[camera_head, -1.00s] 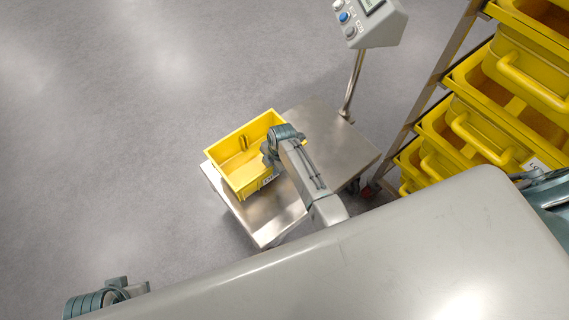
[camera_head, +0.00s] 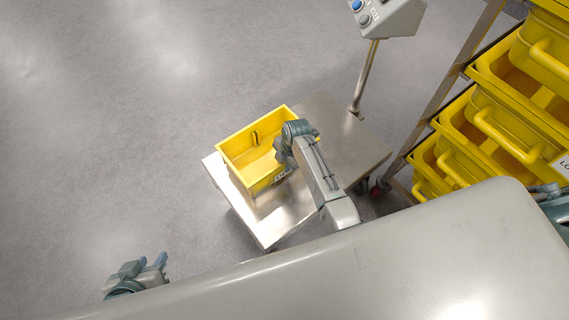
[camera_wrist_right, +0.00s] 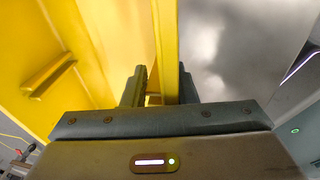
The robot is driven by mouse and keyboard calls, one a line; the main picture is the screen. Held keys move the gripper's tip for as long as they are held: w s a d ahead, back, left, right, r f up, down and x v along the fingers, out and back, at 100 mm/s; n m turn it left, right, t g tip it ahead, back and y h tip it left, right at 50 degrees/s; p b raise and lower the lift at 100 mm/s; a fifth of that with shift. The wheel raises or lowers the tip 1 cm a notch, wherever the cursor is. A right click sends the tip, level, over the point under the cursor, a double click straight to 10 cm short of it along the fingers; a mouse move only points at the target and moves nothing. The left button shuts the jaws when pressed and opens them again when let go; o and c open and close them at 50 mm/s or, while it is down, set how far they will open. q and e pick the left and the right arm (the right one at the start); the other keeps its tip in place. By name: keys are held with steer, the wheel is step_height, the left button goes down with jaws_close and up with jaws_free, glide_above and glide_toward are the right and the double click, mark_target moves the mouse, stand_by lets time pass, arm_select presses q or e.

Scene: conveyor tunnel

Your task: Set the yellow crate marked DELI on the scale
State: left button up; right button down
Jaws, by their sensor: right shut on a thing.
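The yellow crate (camera_head: 252,137) is over the steel platform of the scale (camera_head: 345,140), upright and empty inside apart from a small yellow fitting on its far wall. Its white label is partly hidden by my arm, and the word cannot be read. My right gripper (camera_head: 282,150) is shut on the crate's near right wall; in the right wrist view its fingers (camera_wrist_right: 160,92) are on either side of the yellow wall (camera_wrist_right: 167,45). I cannot tell whether the crate touches the platform. My left gripper (camera_head: 142,268) is empty, its fingers apart, low at the left over the floor.
The scale's display post (camera_head: 366,75) rises at the platform's back right corner. A rack (camera_head: 436,100) with several yellow crates (camera_head: 495,135) stands at the right. My own pale body fills the bottom. The grey floor (camera_head: 110,120) at the left is clear.

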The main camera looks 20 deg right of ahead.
steer(key=c, duration=1.1)
jaws_free()
steer(key=shift+c, duration=0.2)
